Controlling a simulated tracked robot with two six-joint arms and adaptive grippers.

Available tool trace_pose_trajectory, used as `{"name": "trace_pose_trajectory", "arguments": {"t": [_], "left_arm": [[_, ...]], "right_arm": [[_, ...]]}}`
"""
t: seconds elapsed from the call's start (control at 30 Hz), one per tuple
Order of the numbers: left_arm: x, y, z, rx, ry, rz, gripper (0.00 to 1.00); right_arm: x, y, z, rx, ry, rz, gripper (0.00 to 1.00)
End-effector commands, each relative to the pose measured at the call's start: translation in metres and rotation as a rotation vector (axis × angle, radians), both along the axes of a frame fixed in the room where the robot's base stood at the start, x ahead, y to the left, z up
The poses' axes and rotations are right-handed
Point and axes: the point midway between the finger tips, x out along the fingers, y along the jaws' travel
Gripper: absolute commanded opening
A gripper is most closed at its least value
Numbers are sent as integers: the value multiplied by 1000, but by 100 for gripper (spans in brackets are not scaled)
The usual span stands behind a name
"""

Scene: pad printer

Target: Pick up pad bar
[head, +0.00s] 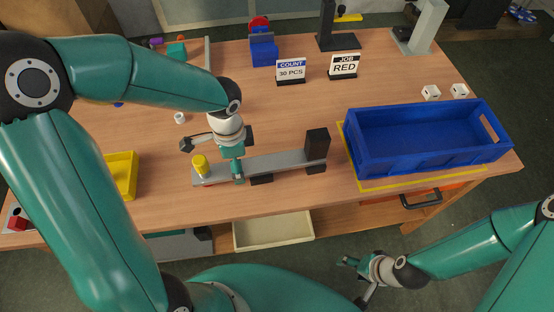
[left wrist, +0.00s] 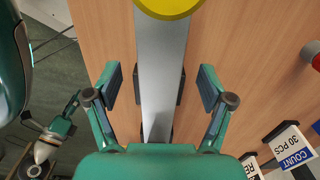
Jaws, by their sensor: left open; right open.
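The pad bar (head: 275,161) appears to be the long grey bar low over the front middle of the wooden table. A yellow round piece (head: 200,164) stands at its left end and a black block (head: 316,144) at its right end. My left gripper (head: 213,161) is over the left part of the bar, open. In the left wrist view, the grey bar (left wrist: 160,60) runs between the spread fingers (left wrist: 160,84), with a gap on both sides. My right gripper (head: 354,275) is open and empty, low in front of the table.
A blue bin (head: 430,158) stands at the right within a yellow outline. A yellow tray (head: 123,176) is at the left. COUNT (head: 291,72) and JOB RED (head: 344,66) signs stand behind the bar. Two white cubes (head: 431,92) (head: 460,90) lie behind the bin. Table between bar and signs is clear.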

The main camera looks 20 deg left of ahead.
Motion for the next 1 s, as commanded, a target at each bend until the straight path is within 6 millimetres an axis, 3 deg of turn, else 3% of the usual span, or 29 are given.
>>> {"name": "trace_pose_trajectory", "arguments": {"t": [0.2,0.5,0.93,1.0], "left_arm": [[1,-2,-31,0,4,1,81],[1,-2,-36,-1,-1,0,81],[1,-2,-35,-1,-1,1,11],[2,-2,-35,0,-1,1,9]], "right_arm": [[0,0,-2,0,0,0,68],[0,0,-2,0,0,0,68],[0,0,-2,0,0,0,68],[0,0,-2,0,0,0,68]]}}
